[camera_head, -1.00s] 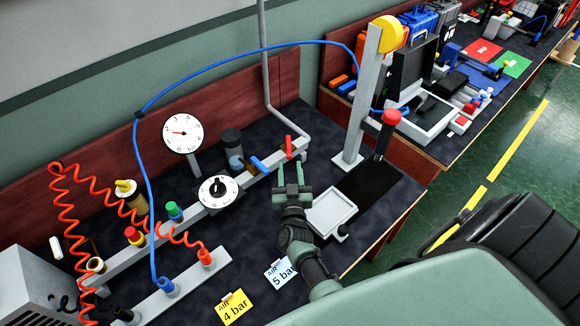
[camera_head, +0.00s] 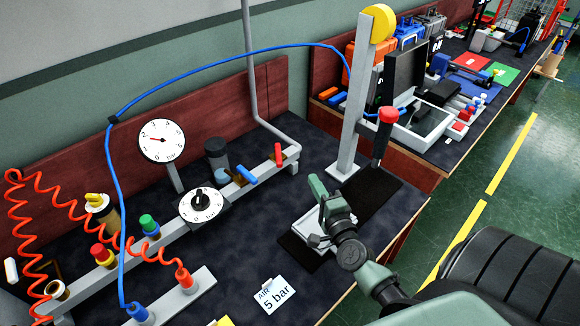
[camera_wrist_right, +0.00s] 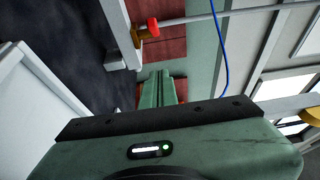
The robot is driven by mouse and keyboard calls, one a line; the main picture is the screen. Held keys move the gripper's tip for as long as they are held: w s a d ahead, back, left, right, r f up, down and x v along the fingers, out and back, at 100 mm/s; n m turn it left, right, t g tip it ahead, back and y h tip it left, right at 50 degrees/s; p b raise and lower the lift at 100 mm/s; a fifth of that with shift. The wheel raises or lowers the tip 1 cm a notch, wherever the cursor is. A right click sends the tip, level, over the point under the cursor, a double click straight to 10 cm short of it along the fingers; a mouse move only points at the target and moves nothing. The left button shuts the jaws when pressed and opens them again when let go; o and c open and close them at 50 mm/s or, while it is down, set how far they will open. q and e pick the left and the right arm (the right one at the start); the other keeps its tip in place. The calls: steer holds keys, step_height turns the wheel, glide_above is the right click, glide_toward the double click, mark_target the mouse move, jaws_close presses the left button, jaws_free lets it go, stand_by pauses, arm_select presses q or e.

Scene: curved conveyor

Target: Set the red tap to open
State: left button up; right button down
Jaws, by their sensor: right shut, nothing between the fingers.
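The red tap (camera_head: 278,152) sits near the right end of the grey pipe rail, beside the blue tap (camera_head: 246,175). Its red handle stands up from a brass body, across the line of the rail. In the right wrist view the red tap (camera_wrist_right: 151,27) shows at the top, beyond the fingertips and a little left of them. My left gripper is not in view.
A grey post (camera_head: 352,130) with a yellow top and a red-knobbed lever (camera_head: 387,118) stand to the right. A blue hose arches overhead.

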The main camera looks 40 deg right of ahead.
mark_target(278, 155)
arm_select(q)
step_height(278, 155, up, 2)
steer(key=shift+p, duration=0.85)
arm_select(e)
steer(key=w+a, duration=0.1)
steer(key=w, duration=0.9)
steer(key=shift+w+a, duration=0.15)
steer(key=shift+a, duration=0.1)
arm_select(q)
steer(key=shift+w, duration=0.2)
arm_select(e)
steer(key=shift+a+h, duration=0.1)
steer(key=shift+h, duration=0.2)
